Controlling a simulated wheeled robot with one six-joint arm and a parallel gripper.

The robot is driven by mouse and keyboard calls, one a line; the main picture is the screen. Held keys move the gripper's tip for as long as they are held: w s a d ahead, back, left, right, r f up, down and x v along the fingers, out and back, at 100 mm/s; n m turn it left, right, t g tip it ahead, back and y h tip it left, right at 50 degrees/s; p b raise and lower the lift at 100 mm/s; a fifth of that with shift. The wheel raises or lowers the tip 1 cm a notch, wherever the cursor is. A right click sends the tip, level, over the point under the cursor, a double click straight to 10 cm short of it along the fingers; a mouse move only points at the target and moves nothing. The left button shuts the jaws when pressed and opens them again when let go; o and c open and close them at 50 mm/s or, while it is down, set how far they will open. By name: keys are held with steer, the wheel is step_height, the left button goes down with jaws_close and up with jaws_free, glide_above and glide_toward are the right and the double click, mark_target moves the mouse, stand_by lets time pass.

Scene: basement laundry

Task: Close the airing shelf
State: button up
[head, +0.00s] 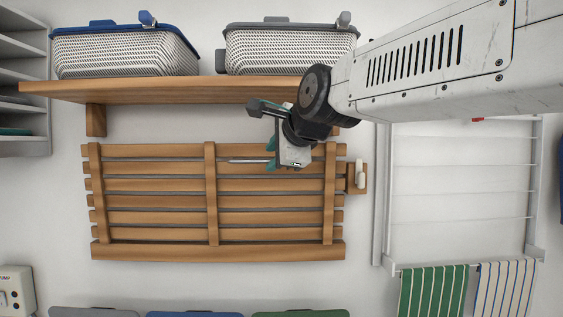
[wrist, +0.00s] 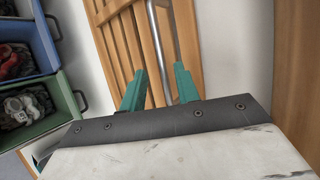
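The airing shelf (head: 150,217) is a slatted wooden panel on the white wall, below a fixed wooden shelf. I cannot tell how far it tilts from the wall. Its slats also show in the wrist view (wrist: 124,45). A thin metal rod (head: 248,161) lies across its upper part, and a metal bar (wrist: 160,45) runs down toward my fingers in the wrist view. My gripper (head: 271,152) is in front of the panel's upper right part. Its teal fingers (wrist: 160,88) are apart, with the bar near the right one; contact is unclear. A small wooden catch (head: 358,178) sits right of the panel.
The fixed shelf (head: 200,88) above holds a blue-rimmed basket (head: 125,52) and a grey-rimmed basket (head: 290,50). A drying rack (head: 382,200) with striped towels is at right. Coloured bins (wrist: 45,125) stand left in the wrist view. My arm crosses the upper right.

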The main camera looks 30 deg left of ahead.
steer(key=shift+v, duration=1.55)
